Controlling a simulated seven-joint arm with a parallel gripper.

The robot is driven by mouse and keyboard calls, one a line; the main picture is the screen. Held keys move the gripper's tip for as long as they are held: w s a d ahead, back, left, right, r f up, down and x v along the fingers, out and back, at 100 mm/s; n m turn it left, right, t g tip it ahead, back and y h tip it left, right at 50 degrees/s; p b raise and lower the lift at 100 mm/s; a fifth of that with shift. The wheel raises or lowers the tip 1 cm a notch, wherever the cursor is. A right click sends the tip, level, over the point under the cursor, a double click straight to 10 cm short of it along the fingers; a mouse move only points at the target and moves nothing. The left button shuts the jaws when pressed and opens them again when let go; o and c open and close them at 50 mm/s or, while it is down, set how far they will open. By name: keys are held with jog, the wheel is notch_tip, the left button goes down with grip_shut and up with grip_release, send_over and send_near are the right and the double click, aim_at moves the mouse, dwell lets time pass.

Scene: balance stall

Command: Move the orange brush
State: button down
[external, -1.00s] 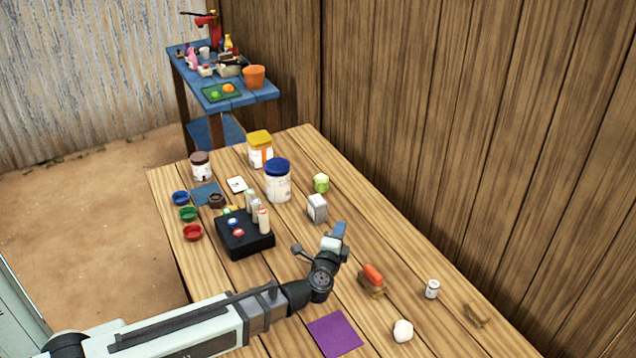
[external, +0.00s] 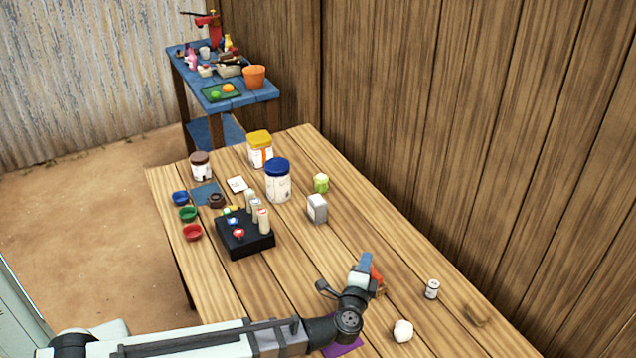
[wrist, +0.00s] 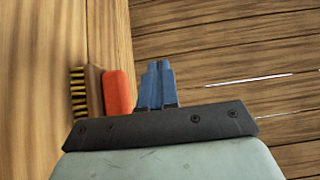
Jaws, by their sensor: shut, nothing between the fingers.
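The orange brush has an orange grip on a brown wooden block with bristles. In the external view the brush (external: 376,275) lies on the wooden table, mostly hidden behind my gripper (external: 366,261). In the wrist view the brush (wrist: 117,92) lies just left of my gripper (wrist: 157,68), bristles pointing left. The blue fingers are closed together and hold nothing. A narrow gap shows between the fingers and the orange grip in the wrist view.
A small white jar (external: 432,289) and a white lump (external: 402,331) stand right of the brush. A purple square (external: 345,348) is partly under my arm. A grey box (external: 317,208) and a black tray (external: 245,241) stand farther back. Bare table lies between.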

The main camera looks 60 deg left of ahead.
aim_at(381, 280)
jog(key=d+f, duration=0.1)
jog(key=d, duration=0.1)
jog(key=d+f, duration=0.1)
jog(key=d, duration=0.2)
jog(key=d+f, duration=0.1)
jog(key=d, duration=0.1)
jog(key=shift+d+f, duration=0.2)
jog(key=shift+d, duration=0.15)
jog(key=shift+f, duration=0.7)
jog(key=shift+a+f, duration=0.1)
jog(key=shift+a, duration=0.4)
jog(key=a, duration=1.8)
jog(key=shift+a, duration=0.3)
jog(key=shift+d, duration=0.15)
